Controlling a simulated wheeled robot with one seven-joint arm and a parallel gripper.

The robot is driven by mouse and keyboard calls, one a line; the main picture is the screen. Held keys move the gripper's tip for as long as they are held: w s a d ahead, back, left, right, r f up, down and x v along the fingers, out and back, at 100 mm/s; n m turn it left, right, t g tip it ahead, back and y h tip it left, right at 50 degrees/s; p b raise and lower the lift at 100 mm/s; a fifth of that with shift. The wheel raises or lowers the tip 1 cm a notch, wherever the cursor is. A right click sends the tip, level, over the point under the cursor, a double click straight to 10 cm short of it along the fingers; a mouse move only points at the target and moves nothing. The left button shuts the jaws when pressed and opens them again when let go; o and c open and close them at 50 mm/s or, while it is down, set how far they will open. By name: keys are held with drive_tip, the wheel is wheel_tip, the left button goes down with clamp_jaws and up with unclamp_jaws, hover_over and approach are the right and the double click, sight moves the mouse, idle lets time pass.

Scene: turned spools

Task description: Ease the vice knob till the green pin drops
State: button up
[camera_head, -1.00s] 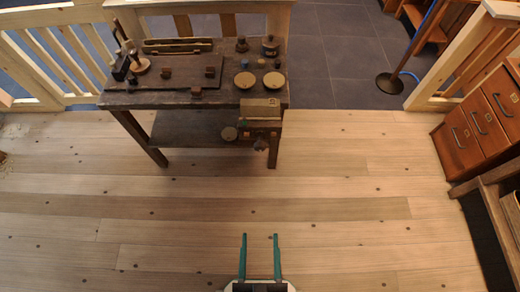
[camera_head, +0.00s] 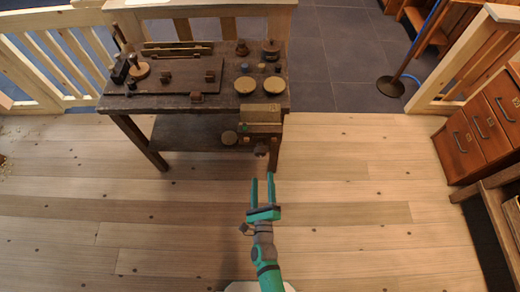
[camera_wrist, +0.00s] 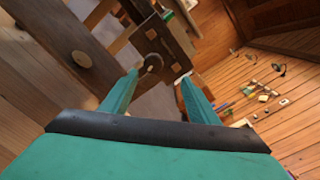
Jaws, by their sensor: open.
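The vice (camera_head: 262,115) is a box-shaped block on the front right edge of the dark workbench. Its round dark knob (camera_head: 261,150) faces the front, below the block. In the wrist view the knob (camera_wrist: 152,62) shows between and beyond my fingertips. A small green spot (camera_head: 244,128), perhaps the green pin, shows at the vice's left side; its exact seating is too small to tell. My gripper (camera_head: 263,178) is open and empty, in front of and slightly below the knob in the head picture, with a visible gap to it.
The workbench (camera_head: 130,103) carries a dark board, two pale round discs (camera_head: 259,86) and several small knobs and spools. A lower shelf (camera_head: 190,132) is under it. Drawers (camera_head: 480,125) stand at the right. The plank floor in front is clear.

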sight(259, 155)
drive_tip(key=w+m, duration=0.1)
drive_tip(key=w, duration=0.3)
drive_tip(key=w+a+f+m, duration=0.1)
drive_tip(key=w, duration=0.3)
drive_tip(key=w+m, duration=0.1)
drive_tip(key=w, duration=0.4)
drive_tip(key=shift+a+f+m, duration=0.15)
drive_tip(key=shift+m, duration=0.15)
drive_tip(key=shift+w, duration=0.75)
